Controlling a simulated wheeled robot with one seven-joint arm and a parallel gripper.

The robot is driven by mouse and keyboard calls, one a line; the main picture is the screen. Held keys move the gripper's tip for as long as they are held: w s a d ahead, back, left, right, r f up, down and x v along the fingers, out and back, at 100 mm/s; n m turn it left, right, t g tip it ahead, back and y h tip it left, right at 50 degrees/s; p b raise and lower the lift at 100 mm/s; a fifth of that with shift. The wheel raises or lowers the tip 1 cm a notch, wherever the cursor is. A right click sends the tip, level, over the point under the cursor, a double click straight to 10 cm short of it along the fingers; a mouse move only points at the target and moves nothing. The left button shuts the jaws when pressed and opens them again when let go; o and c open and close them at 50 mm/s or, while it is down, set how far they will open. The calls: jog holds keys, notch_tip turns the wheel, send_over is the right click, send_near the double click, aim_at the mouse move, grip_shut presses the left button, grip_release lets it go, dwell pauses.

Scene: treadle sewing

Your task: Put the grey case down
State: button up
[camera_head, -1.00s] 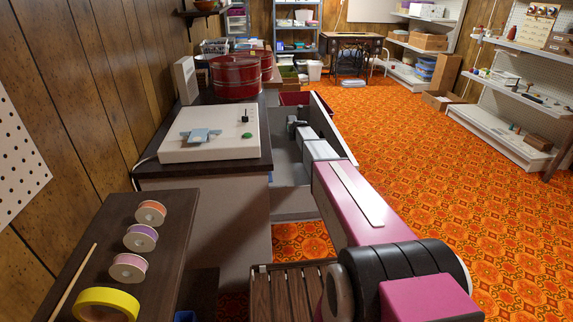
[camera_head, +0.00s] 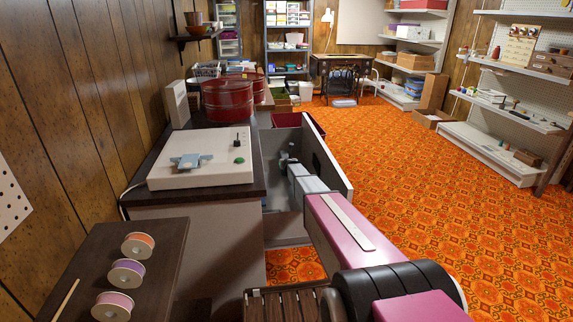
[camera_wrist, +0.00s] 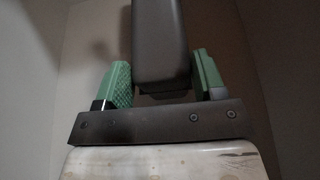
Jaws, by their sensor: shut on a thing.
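The grey case (camera_wrist: 160,45) shows in the wrist view as a smooth, dark grey block with rounded edges. My gripper (camera_wrist: 163,75) is shut on it, with one green pad on each side. In the head view my gripper (camera_head: 286,162) is inside the open drawer (camera_head: 327,160) of the cabinet, behind its pale front panel. I cannot make out the case there. The wrist view shows plain, shadowed pale surfaces around the case. I cannot tell whether the case touches the drawer floor.
A white machine (camera_head: 203,166) with a lever and a green button sits on the dark cabinet top (camera_head: 250,186). Red tins (camera_head: 228,97) stand behind it. Ribbon spools (camera_head: 127,272) lie on a near shelf. The patterned orange floor (camera_head: 440,210) to the right is open.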

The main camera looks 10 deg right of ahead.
jog(key=shift+f, duration=0.2)
jog(key=o, duration=1.1)
jog(key=v, duration=1.2)
jog(key=shift+r, duration=0.15)
